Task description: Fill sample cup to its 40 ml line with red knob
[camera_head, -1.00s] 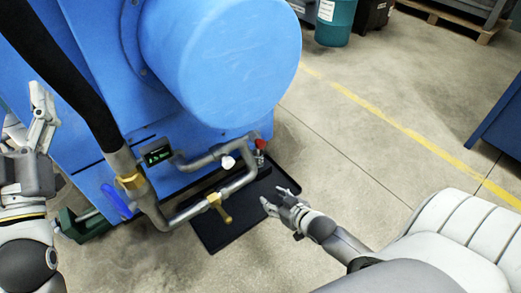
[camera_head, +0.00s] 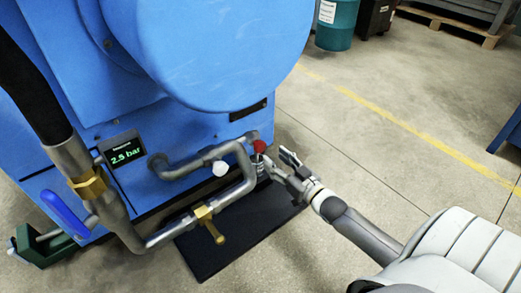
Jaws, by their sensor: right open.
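The red knob (camera_head: 259,146) sits on top of a small metal tap at the right end of the grey pipework, against the blue machine (camera_head: 130,100). My right gripper (camera_head: 280,163) is open just to the right of and below the knob, its fingers pointing left towards the tap. I cannot tell whether a finger touches the tap. I cannot make out a sample cup or its 40 ml line; the area under the tap is small and partly covered by the gripper. My left gripper is out of view.
A black tray (camera_head: 235,240) lies on the floor under the pipes. A display (camera_head: 124,151) reads 2.5 bar. Open floor lies to the right.

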